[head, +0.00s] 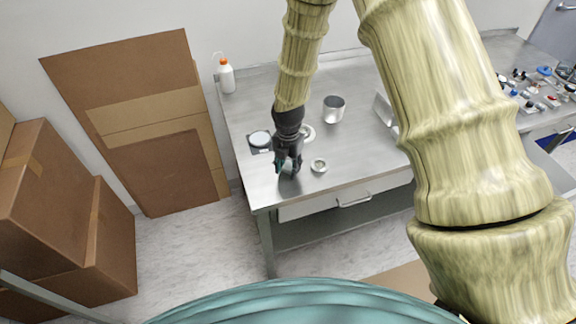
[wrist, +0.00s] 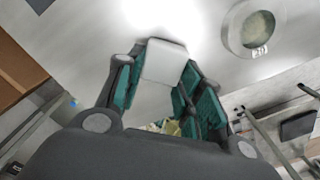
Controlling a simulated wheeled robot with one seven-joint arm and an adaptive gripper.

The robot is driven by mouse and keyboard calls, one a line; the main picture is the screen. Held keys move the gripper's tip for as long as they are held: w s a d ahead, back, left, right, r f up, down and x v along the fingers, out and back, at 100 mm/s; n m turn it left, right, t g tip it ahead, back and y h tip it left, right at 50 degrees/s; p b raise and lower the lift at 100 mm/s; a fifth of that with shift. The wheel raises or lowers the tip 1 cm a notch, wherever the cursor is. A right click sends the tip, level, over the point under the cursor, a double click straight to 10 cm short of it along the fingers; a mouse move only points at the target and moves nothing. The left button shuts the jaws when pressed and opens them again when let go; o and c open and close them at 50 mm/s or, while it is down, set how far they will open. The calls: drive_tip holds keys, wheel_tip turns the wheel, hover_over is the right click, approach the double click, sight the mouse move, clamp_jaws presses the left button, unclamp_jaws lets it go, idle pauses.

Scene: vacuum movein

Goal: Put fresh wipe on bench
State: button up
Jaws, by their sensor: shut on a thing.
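My gripper (head: 288,166) is low over the front left part of the metal bench (head: 358,158). In the wrist view its green-padded fingers (wrist: 165,75) are closed around a flat white square piece with rounded corners, which looks like the fresh wipe (wrist: 165,62). The wipe is between the fingertips, close above the bright bench surface. I cannot tell whether it touches the bench. In the head view my gripper hides most of it.
A small round dish (head: 319,165) stands just right of my gripper; it also shows in the wrist view (wrist: 258,30). A metal cup (head: 334,108), a squeeze bottle (head: 227,77) and a square device with a round plate (head: 259,139) stand farther back. Cardboard boxes (head: 60,210) are at left.

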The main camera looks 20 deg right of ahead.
sight(288, 168)
drive_tip(key=shift+f, duration=0.6)
drive_tip(key=shift+f, duration=0.15)
drive_tip(key=o, duration=0.8)
drive_tip(key=shift+c, duration=0.2)
wheel_tip(288, 168, up, 12)
drive_tip(key=b, duration=0.4)
